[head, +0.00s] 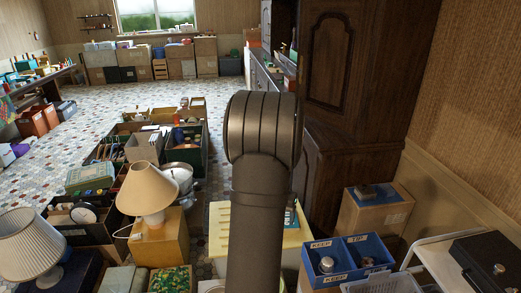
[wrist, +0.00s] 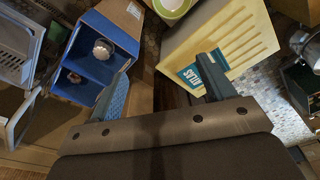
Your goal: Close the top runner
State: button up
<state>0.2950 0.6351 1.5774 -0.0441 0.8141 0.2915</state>
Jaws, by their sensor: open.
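No part is clearly recognisable as the top runner. A tall dark wooden cabinet (head: 343,58) stands right of my arm in the head view, its panelled door facing me. Left of it, a long dark unit (head: 262,82) with things on top is partly hidden by my arm; I cannot tell whether a drawer stands out there. My gripper (wrist: 166,68) is open and empty in the wrist view, its fingers wide apart. It points down towards a cream ridged board (wrist: 222,38) and a blue divided box (wrist: 98,50). In the head view my gripper is hidden behind my arm.
The blue box (head: 347,259) labelled KEEP and TIP and a cardboard box (head: 373,212) stand low at right. A lamp (head: 148,190) on a wooden box and several filled crates (head: 186,160) stand at left. Patterned floor (head: 150,88) is free beyond them.

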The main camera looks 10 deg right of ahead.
jog(key=c, duration=0.7)
jog(key=s+a+f+g, duration=0.1)
jog(key=s+f, duration=0.1)
jog(key=s+a+f+n+g, duration=0.1)
jog(key=s+f, duration=0.1)
jog(key=f, duration=0.1)
jog(key=s+a+f+n+g, duration=0.1)
jog(key=s+f, duration=0.1)
jog(key=f, duration=0.1)
jog(key=shift+s+a+h, duration=0.3)
jog(key=shift+a+h, duration=0.05)
jog(key=shift+h, duration=0.05)
grip_shut()
jog(key=s+a+f+n+g+h, duration=0.1)
jog(key=s+f+n+g+h, duration=0.3)
jog(key=s, duration=0.6)
jog(key=s+a+f+n+g+h, duration=0.1)
jog(key=s+f+n+h, duration=0.2)
jog(key=s+f+n, duration=0.5)
jog(key=s+d+r+n+t+h, duration=0.3)
jog(key=s+n+t+h, duration=0.3)
jog(key=s+n, duration=0.4)
jog(key=shift+s+d+r+t+h, duration=0.2)
jog(key=shift+r+t+h, duration=0.2)
jog(key=shift+r+h, duration=0.2)
